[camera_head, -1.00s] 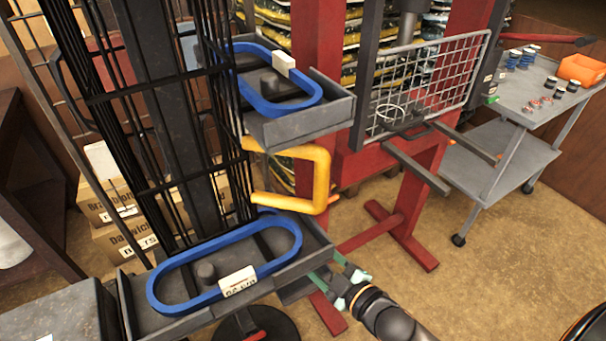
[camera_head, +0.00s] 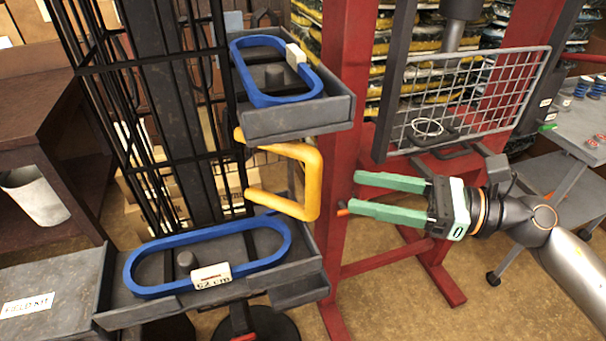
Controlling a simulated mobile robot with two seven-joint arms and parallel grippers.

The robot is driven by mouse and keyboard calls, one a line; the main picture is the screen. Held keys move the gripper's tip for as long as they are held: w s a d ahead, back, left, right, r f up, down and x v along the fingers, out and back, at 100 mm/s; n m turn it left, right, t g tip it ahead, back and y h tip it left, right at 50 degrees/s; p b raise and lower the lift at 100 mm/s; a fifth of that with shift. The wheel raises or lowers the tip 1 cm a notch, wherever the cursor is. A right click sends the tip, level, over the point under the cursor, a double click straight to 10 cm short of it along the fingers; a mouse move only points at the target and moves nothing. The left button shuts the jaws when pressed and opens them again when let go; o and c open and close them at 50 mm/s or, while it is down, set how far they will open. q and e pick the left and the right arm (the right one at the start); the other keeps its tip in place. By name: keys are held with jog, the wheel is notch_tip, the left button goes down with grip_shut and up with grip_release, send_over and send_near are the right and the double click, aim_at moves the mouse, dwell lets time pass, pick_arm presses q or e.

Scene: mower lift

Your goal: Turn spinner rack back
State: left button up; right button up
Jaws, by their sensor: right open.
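The spinner rack (camera_head: 192,148) is a black wire rack at the left with grey trays. Its upper tray (camera_head: 300,121) and lower tray (camera_head: 308,271) each hold a blue belt loop. A yellow handle (camera_head: 312,184) sticks out from the rack between the trays, towards the right. My right gripper (camera_head: 353,193), with green fingers, is open and empty to the right of the yellow handle, apart from it, its fingers pointing left at it. My left gripper is not in view.
A red press frame (camera_head: 349,100) with a wire guard (camera_head: 470,90) stands just behind my right gripper. A grey cart (camera_head: 580,130) is at the right. A grey surface labelled "FIELD KIT" (camera_head: 60,275) is at the lower left, with a dark shelf (camera_head: 50,120) behind it.

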jog(key=p, duration=0.4)
send_over(294, 207)
jog(key=shift+s+d+r, duration=0.1)
jog(key=shift+d+r, duration=0.1)
jog(key=shift+d, duration=0.2)
jog(key=shift+a+f, duration=0.15)
jog(key=shift+a, duration=0.3)
grip_shut()
dwell(0.5)
